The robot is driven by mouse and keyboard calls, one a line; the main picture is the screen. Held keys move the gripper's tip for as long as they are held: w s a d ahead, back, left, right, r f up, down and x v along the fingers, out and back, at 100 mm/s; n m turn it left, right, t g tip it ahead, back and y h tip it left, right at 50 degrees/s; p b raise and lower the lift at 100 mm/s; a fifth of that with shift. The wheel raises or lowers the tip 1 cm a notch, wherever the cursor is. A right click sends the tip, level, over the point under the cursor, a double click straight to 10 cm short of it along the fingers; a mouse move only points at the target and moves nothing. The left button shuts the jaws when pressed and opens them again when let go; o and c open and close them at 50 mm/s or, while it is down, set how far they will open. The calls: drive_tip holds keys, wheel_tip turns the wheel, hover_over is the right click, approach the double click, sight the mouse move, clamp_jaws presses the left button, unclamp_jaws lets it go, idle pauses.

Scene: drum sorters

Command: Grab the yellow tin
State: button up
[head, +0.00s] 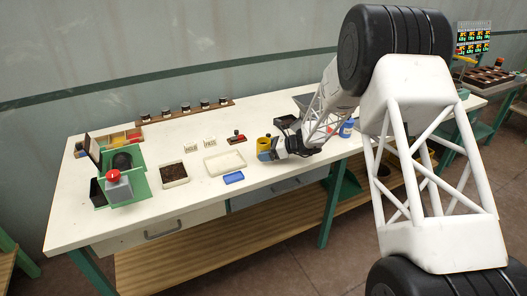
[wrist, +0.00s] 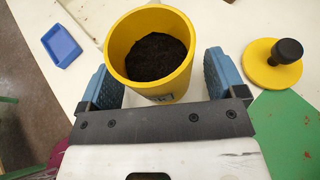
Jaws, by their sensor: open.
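The yellow tin (wrist: 166,80) stands upright and uncovered in the wrist view, with dark granular stuff (wrist: 156,56) inside. My gripper (wrist: 165,78) is open, with one blue finger pad on each side of the tin. Small gaps seem to show between the pads and the tin's wall; I cannot tell if either pad touches. In the head view the yellow tin (head: 264,143) shows small on the white table, with my gripper (head: 265,152) at it and partly hiding it.
A yellow lid with a black knob (wrist: 272,64) lies right of the tin, near a green sheet (wrist: 286,128). A blue tray (wrist: 61,45) lies to the left. A cream tray (head: 225,162) and a dark-filled tray (head: 173,174) sit farther left on the white table (head: 240,122).

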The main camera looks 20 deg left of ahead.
sight(266, 143)
drive_tip(key=shift+a, duration=0.2)
idle(0.4)
drive_tip(key=c, duration=1)
drive_tip(key=shift+c, duration=0.2)
drive_tip(key=shift+r, duration=0.35)
drive_tip(key=shift+r, duration=1.45)
drive_tip(key=s+d+r, duration=0.1)
drive_tip(key=s+d, duration=0.7)
drive_tip(key=s, duration=0.5)
drive_tip(key=shift+s+r, duration=0.15)
drive_tip(key=shift+s, duration=0.25)
